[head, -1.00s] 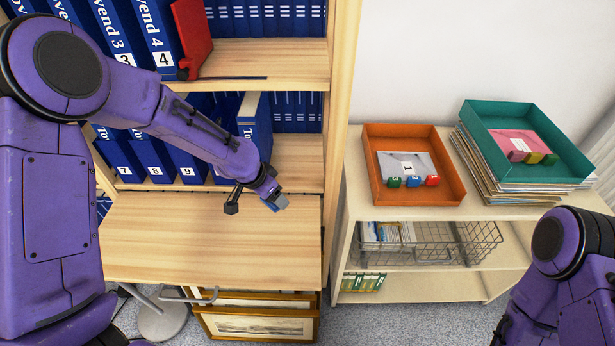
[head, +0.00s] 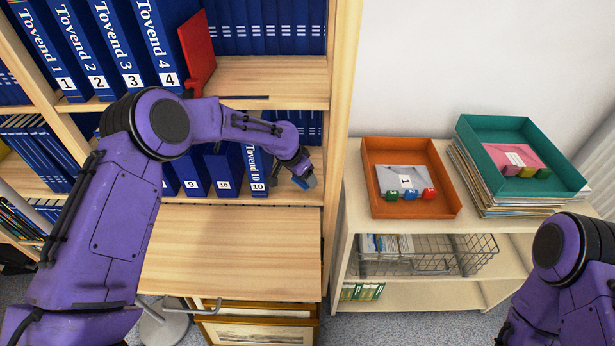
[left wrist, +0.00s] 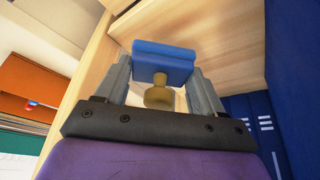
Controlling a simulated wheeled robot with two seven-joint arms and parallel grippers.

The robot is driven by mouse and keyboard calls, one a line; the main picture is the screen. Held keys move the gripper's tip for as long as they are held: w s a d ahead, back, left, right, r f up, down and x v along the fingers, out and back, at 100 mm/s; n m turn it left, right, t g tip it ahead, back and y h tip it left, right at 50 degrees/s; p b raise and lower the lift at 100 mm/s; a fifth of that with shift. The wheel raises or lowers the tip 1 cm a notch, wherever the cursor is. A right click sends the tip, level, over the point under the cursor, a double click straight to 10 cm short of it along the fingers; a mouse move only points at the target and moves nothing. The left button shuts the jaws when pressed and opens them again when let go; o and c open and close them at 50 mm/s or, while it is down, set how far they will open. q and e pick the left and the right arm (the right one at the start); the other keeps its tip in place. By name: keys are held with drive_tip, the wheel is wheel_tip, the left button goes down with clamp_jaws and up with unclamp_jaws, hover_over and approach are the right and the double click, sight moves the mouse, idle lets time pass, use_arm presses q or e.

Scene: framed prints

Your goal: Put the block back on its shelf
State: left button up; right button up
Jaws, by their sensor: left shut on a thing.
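My left gripper (head: 303,179) is shut on a blue block (head: 310,181), at the right end of the bookcase's lower binder shelf (head: 290,195). In the left wrist view the block (left wrist: 165,62) sits between the fingers (left wrist: 160,85), with a yellow-brown knob on its near side. A wooden panel is close behind it. In the head view the gripper and block are just right of the blue binder labelled 10. Whether the block touches the shelf cannot be told. My right arm shows at the lower right; its gripper is out of view.
Blue binders (head: 258,170) stand left of the gripper; the bookcase's side panel (head: 340,120) is close on its right. An orange tray (head: 455,180) and teal tray (head: 475,150) stand on a low unit. The wooden desktop (head: 230,250) is clear.

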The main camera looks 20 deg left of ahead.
use_arm(q)
drive_tip(key=shift+w+d, duration=0.45)
drive_tip(key=shift+w, duration=0.4)
wheel_tip(320, 180, down, 3)
drive_tip(key=shift+r+p, duration=0.2)
drive_tip(key=shift+p, duration=0.65)
drive_tip(key=shift+f, duration=0.4)
drive_tip(key=shift+f, duration=0.1)
drive_tip(key=shift+f+b, duration=0.2)
drive_tip(key=shift+b, duration=0.1)
drive_tip(key=o, duration=0.7)
drive_tip(key=shift+r, duration=0.1)
drive_tip(key=shift+r, duration=0.1)
